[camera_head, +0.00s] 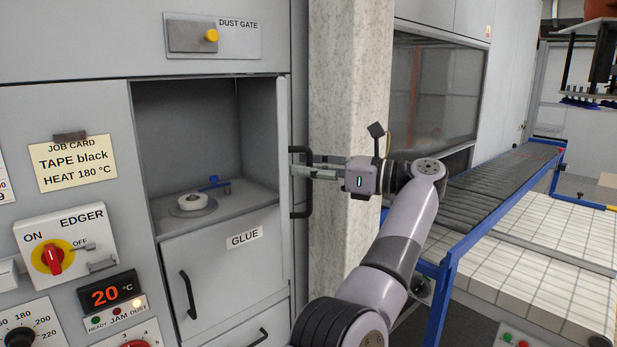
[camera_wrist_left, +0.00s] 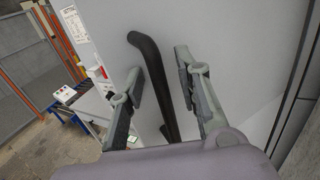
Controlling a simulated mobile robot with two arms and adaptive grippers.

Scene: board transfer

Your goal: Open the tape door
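The tape door (camera_head: 284,165) is swung out from the cabinet and shows nearly edge-on in the head view. Its black bar handle (camera_head: 304,207) is on the door's right-hand face. The tape compartment (camera_head: 185,120) is exposed, with a white tape roll (camera_head: 192,202) on its floor and a blue lever (camera_head: 213,184) beside it. My left gripper (camera_head: 303,171) is at the handle. In the left wrist view the handle (camera_wrist_left: 150,58) passes between its two fingers, with visible gaps, so the gripper looks open around it. My right gripper is not in view.
A concrete pillar (camera_head: 350,75) stands just behind my left gripper. The glue door (camera_head: 225,270) below is shut. The edger switch panel (camera_head: 65,244) is at left. A roller conveyor with a blue frame (camera_head: 480,220) runs at right.

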